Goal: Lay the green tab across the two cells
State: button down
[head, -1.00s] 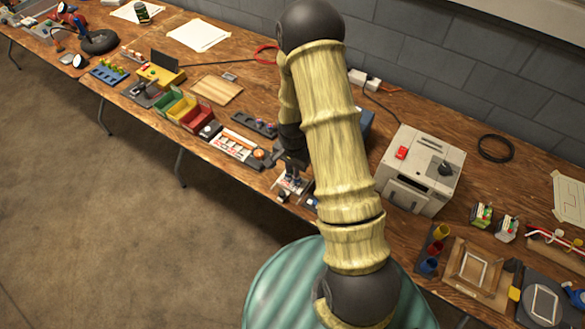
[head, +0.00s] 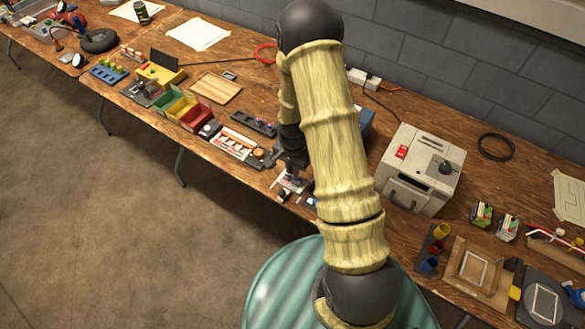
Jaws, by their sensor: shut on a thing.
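My gripper (head: 293,175) points down at the front edge of the bench, partly behind my own arm. It is just above a small pale fixture (head: 289,186) with dark parts. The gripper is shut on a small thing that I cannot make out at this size. I cannot pick out the green tab or the two cells with certainty; they may be hidden by the gripper and arm or too small to tell.
A grey machine with a red switch (head: 424,168) stands right of my arm.

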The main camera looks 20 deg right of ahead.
jog(key=c, duration=1.3)
grip_release()
jog(key=shift+c, duration=0.2)
jog(key=shift+r+p, duration=2.7)
jog(key=shift+r, duration=0.75)
jog(key=s+a+r+n+t, duration=0.1)
jog(key=s+r+n, duration=0.4)
jog(key=r, duration=0.5)
jog(key=s+a+r+n+t, duration=0.1)
jog(key=s+r+n, duration=0.4)
jog(key=r, duration=0.6)
jog(key=shift+s+a+t, duration=0.3)
jog(key=shift+s+a, duration=0.25)
jog(key=shift+s, duration=0.7)
